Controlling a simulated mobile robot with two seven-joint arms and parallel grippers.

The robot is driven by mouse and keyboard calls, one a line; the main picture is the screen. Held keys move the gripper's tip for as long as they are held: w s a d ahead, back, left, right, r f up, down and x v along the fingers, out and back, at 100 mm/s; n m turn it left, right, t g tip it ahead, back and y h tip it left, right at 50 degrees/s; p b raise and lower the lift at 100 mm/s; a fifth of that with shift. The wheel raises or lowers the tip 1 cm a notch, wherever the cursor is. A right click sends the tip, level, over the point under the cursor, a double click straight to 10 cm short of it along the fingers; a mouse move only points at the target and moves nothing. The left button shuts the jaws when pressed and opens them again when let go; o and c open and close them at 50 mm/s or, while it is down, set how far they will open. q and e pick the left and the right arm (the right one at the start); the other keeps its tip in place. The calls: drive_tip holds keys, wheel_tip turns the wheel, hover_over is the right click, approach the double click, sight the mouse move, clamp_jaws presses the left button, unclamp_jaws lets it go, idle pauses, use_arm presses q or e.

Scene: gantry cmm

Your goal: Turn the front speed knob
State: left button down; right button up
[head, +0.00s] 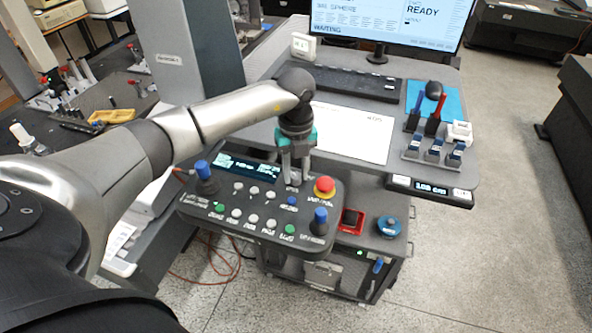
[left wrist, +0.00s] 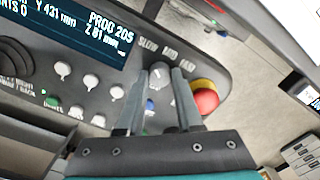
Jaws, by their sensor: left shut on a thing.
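The front speed knob (left wrist: 158,76) is a small grey knob on the dark control pendant (head: 228,222), below the printed words SLOW, MID and FAST. My left gripper (head: 294,178) reaches down to the pendant's upper right part, left of the red stop button (head: 324,187). In the left wrist view the two fingers of my left gripper (left wrist: 158,82) stand on either side of the knob and are shut on it. The fingers mostly hide the knob in the head view. The knob's exact pointing direction is hard to make out. My right gripper is not in view.
Two blue-topped joysticks (head: 206,178) (head: 320,222) stand up from the pendant, with several white, green and blue buttons between them. Above is a desk with a keyboard (head: 345,82), monitor (head: 392,22) and paper sheet (head: 350,132). A cart (head: 385,245) stands behind the pendant.

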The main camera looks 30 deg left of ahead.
sight(296, 176)
use_arm(q)
drive_tip(key=shift+r, duration=0.1)
drive_tip(key=c, duration=0.6)
unclamp_jaws()
wheel_tip(296, 176, up, 15)
drive_tip(key=shift+r+b, duration=0.1)
drive_tip(key=shift+b, duration=0.9)
